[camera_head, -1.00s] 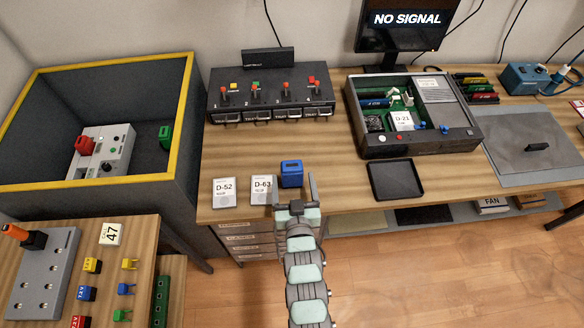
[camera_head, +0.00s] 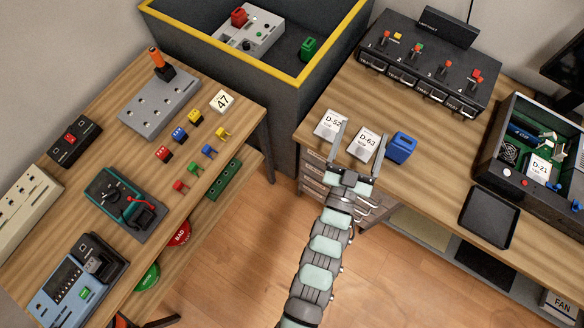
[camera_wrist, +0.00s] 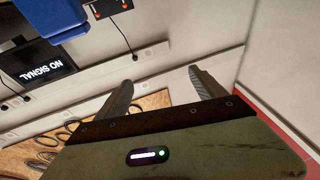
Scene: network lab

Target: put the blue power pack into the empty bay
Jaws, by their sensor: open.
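The blue power pack (camera_head: 401,147) stands on the right-hand wooden bench, just right of the white D-63 block (camera_head: 367,143). My gripper (camera_head: 358,145) is open and empty, its two fingers apart and appearing around the D-63 block in the head view; its height above the bench is unclear. The pack lies just right of the right finger. In the wrist view the open fingers (camera_wrist: 162,88) show nothing between them, and a blue body (camera_wrist: 52,18), probably the pack, fills the upper left corner. I cannot tell which opening is the empty bay.
A yellow-rimmed dark bin (camera_head: 268,70) holds a grey unit (camera_head: 248,32), a red block and a green block (camera_head: 308,48). A four-switch panel (camera_head: 428,70), an open chassis (camera_head: 530,150) and a black tray (camera_head: 489,216) are on the bench. A left bench (camera_head: 130,150) carries several devices.

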